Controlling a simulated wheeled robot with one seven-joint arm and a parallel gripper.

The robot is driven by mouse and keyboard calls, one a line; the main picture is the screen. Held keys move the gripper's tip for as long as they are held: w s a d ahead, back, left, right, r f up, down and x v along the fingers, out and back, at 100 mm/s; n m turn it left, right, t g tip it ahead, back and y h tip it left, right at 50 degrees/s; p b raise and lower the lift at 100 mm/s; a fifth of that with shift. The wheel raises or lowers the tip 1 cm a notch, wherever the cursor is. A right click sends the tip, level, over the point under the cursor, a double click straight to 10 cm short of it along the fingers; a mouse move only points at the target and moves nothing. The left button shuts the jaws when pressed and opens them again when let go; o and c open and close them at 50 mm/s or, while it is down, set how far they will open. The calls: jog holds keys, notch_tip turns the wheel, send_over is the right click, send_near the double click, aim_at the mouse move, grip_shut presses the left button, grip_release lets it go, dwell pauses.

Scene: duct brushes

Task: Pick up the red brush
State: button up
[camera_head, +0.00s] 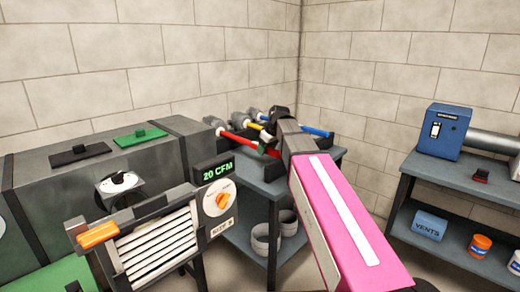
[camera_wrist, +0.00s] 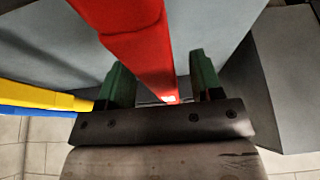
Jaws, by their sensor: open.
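The red brush (camera_head: 238,139) lies on the blue-grey table (camera_head: 258,178) in the corner, its grey head at the far left end. Its red handle (camera_wrist: 140,45) fills the upper middle of the wrist view. My gripper (camera_wrist: 160,80) is open, with one green finger on each side of the handle. A gap shows beside the right finger; I cannot tell whether the left finger touches. In the head view my gripper (camera_head: 270,149) is at the near end of the red handle, partly hidden by my pink arm.
A yellow brush (camera_head: 254,125) and a blue brush (camera_head: 315,131) lie close behind the red one; the yellow handle (camera_wrist: 45,97) passes left of my gripper. A grey duct unit (camera_head: 160,145) stands at left. A second table (camera_head: 440,172) stands at right.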

jog(key=shift+f, duration=0.25)
dwell(0.3)
grip_shut()
jog(key=shift+r, duration=0.1)
